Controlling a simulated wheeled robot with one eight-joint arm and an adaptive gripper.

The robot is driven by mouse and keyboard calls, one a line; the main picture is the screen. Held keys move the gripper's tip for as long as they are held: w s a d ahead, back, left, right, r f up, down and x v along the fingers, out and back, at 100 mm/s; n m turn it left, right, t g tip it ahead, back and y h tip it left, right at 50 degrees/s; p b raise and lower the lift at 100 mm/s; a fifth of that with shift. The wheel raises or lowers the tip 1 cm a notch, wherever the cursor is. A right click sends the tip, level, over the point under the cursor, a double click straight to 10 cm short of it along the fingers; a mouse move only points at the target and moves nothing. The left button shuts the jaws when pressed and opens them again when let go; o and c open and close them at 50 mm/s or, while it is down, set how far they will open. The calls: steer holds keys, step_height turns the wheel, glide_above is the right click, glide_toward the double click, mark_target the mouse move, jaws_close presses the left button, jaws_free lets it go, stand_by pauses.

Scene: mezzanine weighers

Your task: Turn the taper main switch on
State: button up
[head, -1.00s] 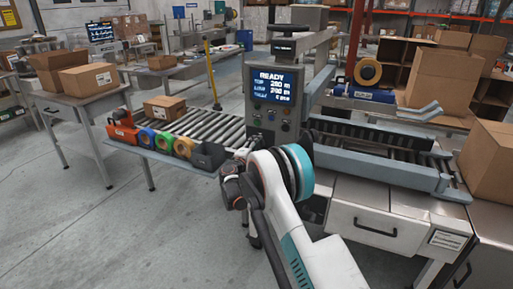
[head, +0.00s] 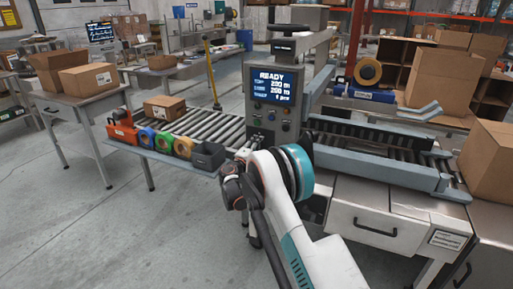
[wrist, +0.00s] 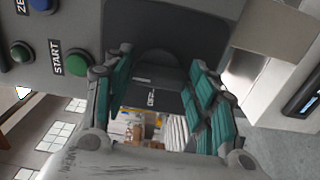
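The taper's control panel (head: 274,105) stands upright in the head view, with a lit READY screen (head: 271,84) above several small buttons. In the wrist view the panel appears turned sideways, with a green START button (wrist: 77,65) at the left. A dark plate (wrist: 150,22) with a rounded dark part and a small white label, perhaps OFF, lies ahead of my gripper (wrist: 160,100); this may be the main switch. My gripper's teal-padded fingers are apart, one either side of that label, with nothing seen held. Contact cannot be told. In the head view my arm hides the gripper.
A roller conveyor (head: 207,123) carries a carton (head: 167,107) left of the panel. Tape rolls and an orange tool (head: 122,131) sit along its front shelf. Blue-grey rails (head: 385,168) extend right. A large carton (head: 489,163) stands at the right edge. Floor at front left is clear.

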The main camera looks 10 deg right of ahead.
steer(key=shift+o, duration=0.8)
steer(key=v, duration=1.2)
